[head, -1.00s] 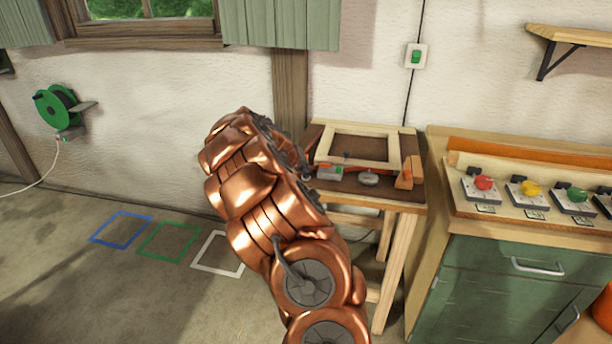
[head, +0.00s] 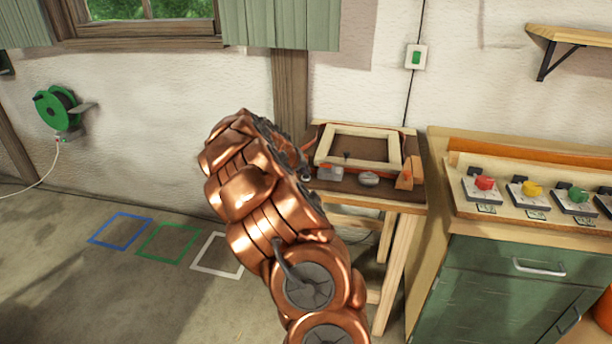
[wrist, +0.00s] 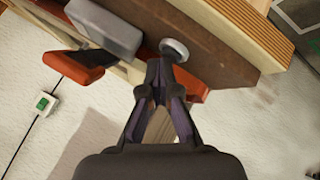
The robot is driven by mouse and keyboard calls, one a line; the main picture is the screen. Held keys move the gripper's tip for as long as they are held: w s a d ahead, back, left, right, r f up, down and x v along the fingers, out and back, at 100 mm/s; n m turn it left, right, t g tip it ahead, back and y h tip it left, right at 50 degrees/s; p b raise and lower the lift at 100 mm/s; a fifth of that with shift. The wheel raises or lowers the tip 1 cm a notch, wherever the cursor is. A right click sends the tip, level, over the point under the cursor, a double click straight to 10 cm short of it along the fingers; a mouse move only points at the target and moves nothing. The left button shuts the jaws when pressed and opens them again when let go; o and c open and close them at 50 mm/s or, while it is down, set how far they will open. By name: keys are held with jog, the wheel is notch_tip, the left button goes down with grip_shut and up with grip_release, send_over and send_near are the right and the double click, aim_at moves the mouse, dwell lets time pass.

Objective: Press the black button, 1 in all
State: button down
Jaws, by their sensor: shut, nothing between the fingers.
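My gripper (wrist: 167,72) is shut and empty in the wrist view. Its fingertips are close to a round grey piece (wrist: 175,49); I cannot tell whether they touch it. In the head view this grey piece (head: 369,178) sits on the small wooden bench (head: 388,200), beside a grey box (head: 330,173), which also shows in the wrist view (wrist: 105,25). I cannot make out a clearly black button cap. My copper-coloured arm hides part of the bench's left side, and the fingers are hidden in the head view.
A pale wooden frame (head: 362,146) and an orange block (head: 406,177) are on the bench. Red (head: 485,183), yellow (head: 530,188) and green (head: 577,194) buttons sit on the green cabinet (head: 490,272) at right. A wall switch (head: 416,57) is above.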

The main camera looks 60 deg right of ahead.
aim_at(304, 176)
jog(key=shift+r, duration=0.8)
jog(key=shift+r, duration=0.15)
jog(key=shift+r+p, duration=0.45)
jog(key=shift+r, duration=1.9)
